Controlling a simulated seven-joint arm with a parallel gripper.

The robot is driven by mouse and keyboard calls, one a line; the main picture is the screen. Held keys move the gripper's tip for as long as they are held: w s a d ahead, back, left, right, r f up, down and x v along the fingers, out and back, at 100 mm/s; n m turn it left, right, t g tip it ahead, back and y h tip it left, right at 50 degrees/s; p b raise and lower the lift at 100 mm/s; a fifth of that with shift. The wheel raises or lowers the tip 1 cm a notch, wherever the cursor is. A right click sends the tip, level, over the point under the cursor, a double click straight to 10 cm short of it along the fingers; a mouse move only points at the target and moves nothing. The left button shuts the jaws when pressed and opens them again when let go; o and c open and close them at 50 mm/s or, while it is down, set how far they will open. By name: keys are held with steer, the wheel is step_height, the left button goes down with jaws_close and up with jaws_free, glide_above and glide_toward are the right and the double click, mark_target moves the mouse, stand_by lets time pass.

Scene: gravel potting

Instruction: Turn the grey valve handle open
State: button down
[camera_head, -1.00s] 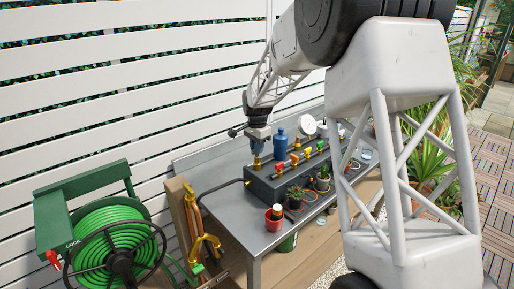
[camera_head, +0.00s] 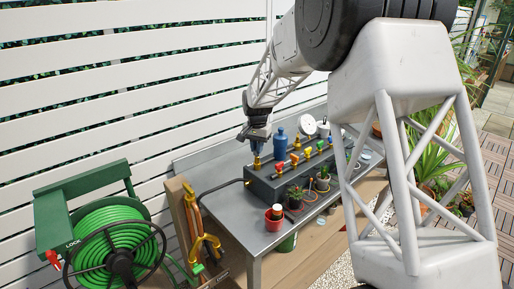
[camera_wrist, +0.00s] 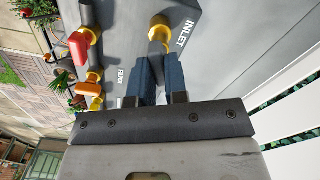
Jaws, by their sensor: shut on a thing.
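The grey valve handle (camera_wrist: 157,47) shows in the wrist view at the brass fitting beside the word INLET, between the blue fingers of my gripper (camera_wrist: 159,72). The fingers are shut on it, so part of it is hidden. The brass inlet fitting (camera_wrist: 160,21) shows just beyond the fingertips. In the head view my gripper (camera_head: 257,149) points down over the left end of the dark grey manifold box (camera_head: 262,185), just above a brass fitting (camera_head: 257,164). The grey handle is too small and covered to make out there.
Red (camera_wrist: 78,47) and orange (camera_wrist: 88,89) valve handles stand on the same box, left of my fingers in the wrist view. A red pot (camera_head: 274,217) and small plants are in front.

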steer(key=n, duration=0.6)
steer(key=shift+r+n, duration=0.1)
steer(key=shift+n, duration=0.2)
steer(key=n, duration=0.6)
stand_by(0.3)
steer(key=c, duration=1.1)
jaws_free()
steer(key=shift+c, duration=0.2)
steer(key=shift+r, duration=0.1)
steer(key=shift+r, duration=3.75)
steer(key=shift+r, duration=0.1)
